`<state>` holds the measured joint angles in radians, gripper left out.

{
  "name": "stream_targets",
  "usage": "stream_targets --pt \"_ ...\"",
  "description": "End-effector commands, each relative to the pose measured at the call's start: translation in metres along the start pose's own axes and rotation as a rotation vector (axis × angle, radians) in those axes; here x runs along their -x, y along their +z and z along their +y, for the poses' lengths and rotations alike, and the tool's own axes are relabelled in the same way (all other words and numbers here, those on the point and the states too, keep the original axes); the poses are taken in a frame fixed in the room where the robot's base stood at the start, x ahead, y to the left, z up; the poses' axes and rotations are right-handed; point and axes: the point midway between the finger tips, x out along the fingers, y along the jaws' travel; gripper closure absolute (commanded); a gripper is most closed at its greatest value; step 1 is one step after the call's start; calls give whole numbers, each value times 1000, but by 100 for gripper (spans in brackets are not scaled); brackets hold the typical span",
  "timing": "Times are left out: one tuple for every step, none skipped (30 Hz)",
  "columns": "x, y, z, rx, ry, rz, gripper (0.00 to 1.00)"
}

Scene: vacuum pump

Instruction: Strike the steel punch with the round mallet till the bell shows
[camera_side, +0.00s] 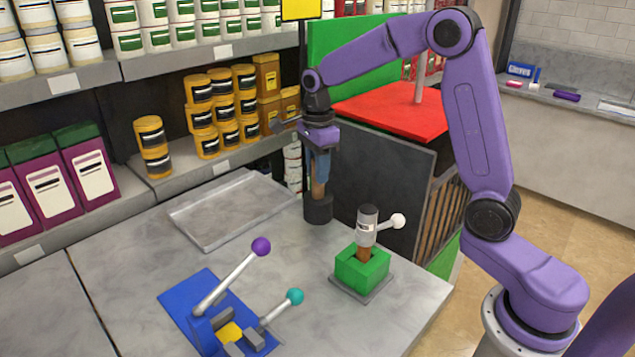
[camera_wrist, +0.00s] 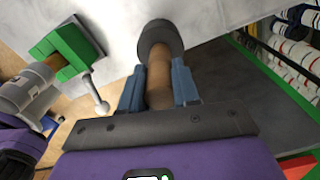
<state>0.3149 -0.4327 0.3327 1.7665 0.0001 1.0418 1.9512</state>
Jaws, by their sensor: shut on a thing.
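The round mallet (camera_side: 318,208) has a dark cylindrical head and a brown handle. It stands head down at the table's far side; I cannot tell if it touches the table. My gripper (camera_side: 319,172) points down from above, shut on the handle. In the wrist view the blue fingers of my gripper (camera_wrist: 158,92) sit on both sides of the handle, with the mallet head (camera_wrist: 160,37) beyond. A grey cylinder (camera_side: 366,228), perhaps the steel punch, stands on a brown stem in a green block (camera_side: 362,271), with a white-knobbed rod at its side. I cannot make out a bell.
A blue plate (camera_side: 180,290) with purple-knobbed and teal-knobbed levers lies at the front. Shelves with yellow tubs (camera_side: 150,137) stand behind. A red-topped dark cabinet (camera_side: 375,185) is close right of the mallet.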

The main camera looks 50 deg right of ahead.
Motion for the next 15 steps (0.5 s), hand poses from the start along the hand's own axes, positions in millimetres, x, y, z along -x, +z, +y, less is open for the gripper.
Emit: stream_targets --pt "12 1 -1 1 -9 -3 100" --pt "18 1 -1 1 -7 -3 100" --pt "25 1 -1 1 -7 -3 100" --pt "30 1 -1 1 -7 -3 100" --pt "35 1 -1 1 -7 -2 100" --pt "41 1 -1 1 -7 -2 100" --pt "45 1 -1 1 -5 -2 100" --pt "48 1 -1 1 -6 -2 100" --pt "53 1 -1 1 -5 -2 100" --pt "56 1 0 1 -5 -2 100" --pt "59 1 0 2 -5 -2 100" --pt "64 2 2 2 -4 -2 100" --pt "67 2 3 2 -5 -2 100" --pt "71 4 5 3 -5 -2 100" --pt "77 5 9 3 -6 -2 100"
